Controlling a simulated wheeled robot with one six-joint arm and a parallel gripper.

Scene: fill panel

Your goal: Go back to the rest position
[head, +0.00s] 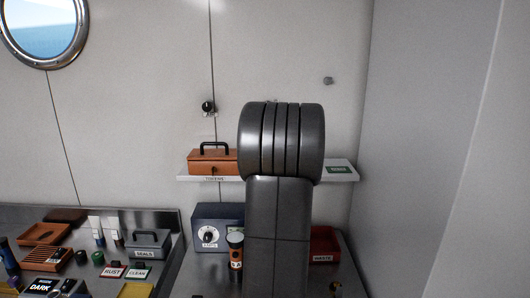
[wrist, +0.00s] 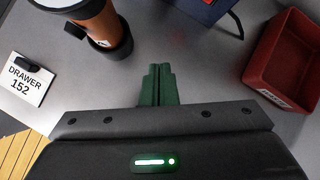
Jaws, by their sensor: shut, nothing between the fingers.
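My gripper (wrist: 158,84) shows in the wrist view with its green fingers closed together and nothing between them. It hangs above a grey metal bench top (wrist: 110,88), and I cannot tell the exact height. In the head view my dark arm stands upright in the middle and hides part of the bench and shelf; the gripper does not show there.
Close by are an orange-and-black canister (wrist: 95,25), a red bin (wrist: 285,62), a blue box (head: 210,225) and a "DRAWER 152" card (wrist: 28,78). A wall shelf (head: 215,179) bears an orange toolbox (head: 208,162). A cluttered bench with a "SEALS" box (head: 148,243) lies left.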

